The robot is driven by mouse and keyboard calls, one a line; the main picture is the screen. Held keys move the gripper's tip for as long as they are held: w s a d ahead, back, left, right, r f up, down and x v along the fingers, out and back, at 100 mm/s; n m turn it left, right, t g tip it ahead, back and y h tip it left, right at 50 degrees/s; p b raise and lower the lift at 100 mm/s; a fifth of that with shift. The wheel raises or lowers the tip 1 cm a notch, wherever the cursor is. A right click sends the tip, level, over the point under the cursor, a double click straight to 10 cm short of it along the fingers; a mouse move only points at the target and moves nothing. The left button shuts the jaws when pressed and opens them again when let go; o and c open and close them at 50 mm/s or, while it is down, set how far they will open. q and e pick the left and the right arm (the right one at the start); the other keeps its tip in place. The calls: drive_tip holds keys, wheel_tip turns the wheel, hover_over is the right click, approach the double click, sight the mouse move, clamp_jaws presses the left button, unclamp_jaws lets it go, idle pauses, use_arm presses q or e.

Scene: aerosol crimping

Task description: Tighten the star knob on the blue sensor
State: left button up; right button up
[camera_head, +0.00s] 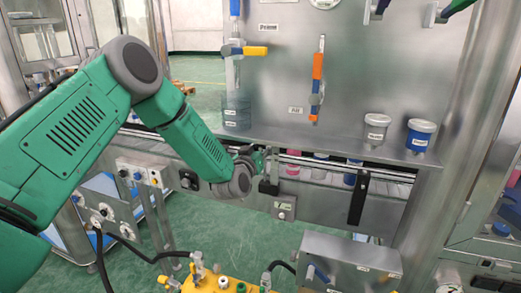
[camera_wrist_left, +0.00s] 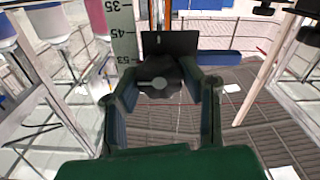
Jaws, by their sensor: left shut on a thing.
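My left gripper (camera_head: 258,160) reaches to the guide rail of the steel machine, beside a black bracket. In the left wrist view its two dark fingers stand on either side of a black knob (camera_wrist_left: 158,76) with a grey pin across its middle. The gripper is shut on this knob. A black block (camera_wrist_left: 170,42) stands right behind the knob. The knob's lobes are partly hidden by the fingers. In the head view the gripper and bracket hide the knob. My right gripper is in neither view.
A ruler strip (camera_wrist_left: 123,35) stands beside the knob. Pink and blue containers (camera_head: 292,163) stand behind the rail (camera_head: 330,163). A second black bracket (camera_head: 358,198) hangs to the right. White (camera_head: 376,130) and blue (camera_head: 420,134) cups sit on the ledge above.

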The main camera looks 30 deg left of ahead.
use_arm(q)
drive_tip(key=shift+a+f, duration=0.2)
drive_tip(key=shift+f, duration=0.05)
drive_tip(key=shift+d+r, duration=0.1)
drive_tip(key=shift+d, duration=0.2)
drive_tip(key=shift+m, duration=0.4)
drive_tip(key=shift+a+m, duration=0.1)
drive_tip(key=shift+m, duration=0.6)
drive_tip(key=m, duration=0.2)
drive_tip(key=shift+m, duration=0.3)
drive_tip(key=m+b, duration=0.1)
drive_tip(key=m, duration=0.3)
drive_tip(key=m+b, duration=0.2)
drive_tip(key=m, duration=0.2)
drive_tip(key=shift+d, duration=0.2)
drive_tip(key=m+b, duration=0.1)
drive_tip(key=m, duration=0.1)
drive_tip(key=m+b, duration=0.1)
drive_tip(key=m, duration=0.1)
drive_tip(key=shift+f+m+b, duration=0.2)
drive_tip(key=shift+m+b, duration=0.2)
